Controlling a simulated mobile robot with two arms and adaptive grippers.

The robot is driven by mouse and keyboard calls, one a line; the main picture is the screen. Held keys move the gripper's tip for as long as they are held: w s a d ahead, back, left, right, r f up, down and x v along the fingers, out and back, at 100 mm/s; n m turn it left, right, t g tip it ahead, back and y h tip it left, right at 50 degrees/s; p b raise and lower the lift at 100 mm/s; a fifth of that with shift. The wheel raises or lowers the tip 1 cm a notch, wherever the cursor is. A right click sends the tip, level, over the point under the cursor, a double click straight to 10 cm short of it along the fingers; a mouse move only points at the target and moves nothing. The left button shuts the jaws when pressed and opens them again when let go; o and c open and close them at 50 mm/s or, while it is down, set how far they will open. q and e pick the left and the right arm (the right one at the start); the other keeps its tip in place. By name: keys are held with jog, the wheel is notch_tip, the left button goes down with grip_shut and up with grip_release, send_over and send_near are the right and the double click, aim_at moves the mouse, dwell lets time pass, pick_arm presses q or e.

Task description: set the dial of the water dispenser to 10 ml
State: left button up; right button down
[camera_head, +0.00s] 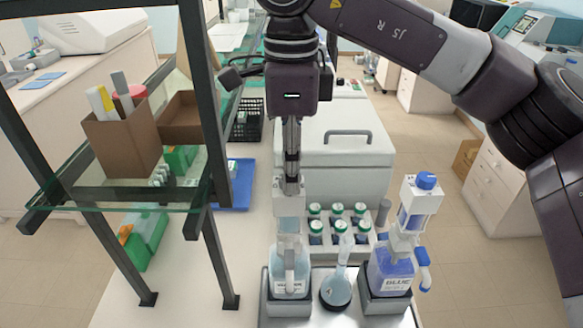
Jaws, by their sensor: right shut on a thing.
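The water dispenser stands at the front, left of the flask, as a clear bottle (290,268) with a white label and a pale dispensing head (289,207) on top. My right gripper (291,184) points straight down over that head, its narrow fingers together at the head's top. It is shut on the top of the dispenser, where the dial would be. The fingers cover the dial, and its setting cannot be read. My left gripper is not in view.
A round flask (337,290) stands beside the dispenser, and a blue-labelled dispenser (390,268) stands right of it. Several green-capped bottles (338,229) sit behind, before a white lidded box (350,160). A glass shelf (130,190) on dark posts stands left.

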jog(key=c, duration=1.7)
grip_release()
notch_tip(320, 180, up, 12)
